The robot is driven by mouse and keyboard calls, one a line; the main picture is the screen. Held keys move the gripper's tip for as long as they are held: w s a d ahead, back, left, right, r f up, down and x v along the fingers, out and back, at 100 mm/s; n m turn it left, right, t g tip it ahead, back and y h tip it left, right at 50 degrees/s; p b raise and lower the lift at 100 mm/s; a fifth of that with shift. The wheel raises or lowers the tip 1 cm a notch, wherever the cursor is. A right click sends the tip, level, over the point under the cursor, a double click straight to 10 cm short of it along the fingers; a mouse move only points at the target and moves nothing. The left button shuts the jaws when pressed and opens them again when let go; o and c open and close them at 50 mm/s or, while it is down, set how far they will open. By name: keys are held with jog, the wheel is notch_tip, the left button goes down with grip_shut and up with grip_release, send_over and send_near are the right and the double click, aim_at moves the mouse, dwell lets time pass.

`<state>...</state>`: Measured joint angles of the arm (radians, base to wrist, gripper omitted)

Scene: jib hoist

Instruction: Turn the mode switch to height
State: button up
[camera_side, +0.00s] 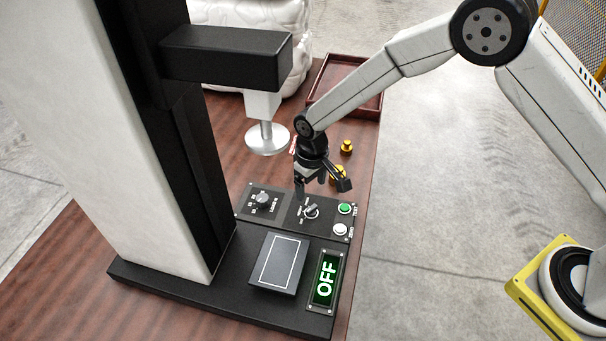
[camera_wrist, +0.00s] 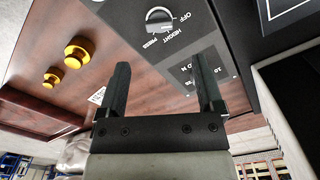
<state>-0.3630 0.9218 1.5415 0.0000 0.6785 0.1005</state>
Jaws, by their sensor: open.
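The mode switch (camera_side: 311,211) is a round grey knob on the black control panel, beside small white labels. In the wrist view the knob (camera_wrist: 159,20) is near the top edge, with OFF, HEIGHT and PRESS printed around it. I cannot tell for sure which label its mark points to. The display (camera_side: 325,280) shows OFF in lit letters. My gripper (camera_side: 322,190) is open and empty, above the far edge of the panel and apart from the knob. Its two fingers (camera_wrist: 161,70) also show in the wrist view, spread with a wide gap.
A second dial (camera_side: 262,200) sits left of the switch; green (camera_side: 344,208) and white (camera_side: 340,229) buttons sit right. A round press plate (camera_side: 267,138) hangs from the machine's arm nearby. Brass weights (camera_side: 346,147) and a wooden tray (camera_side: 366,103) stand behind my gripper.

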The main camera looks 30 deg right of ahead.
aim_at(312, 207)
jog(key=shift+f, duration=3.75)
grip_shut()
jog(key=shift+m, duration=0.3)
jog(key=m, duration=1.1)
jog(key=shift+d, duration=0.1)
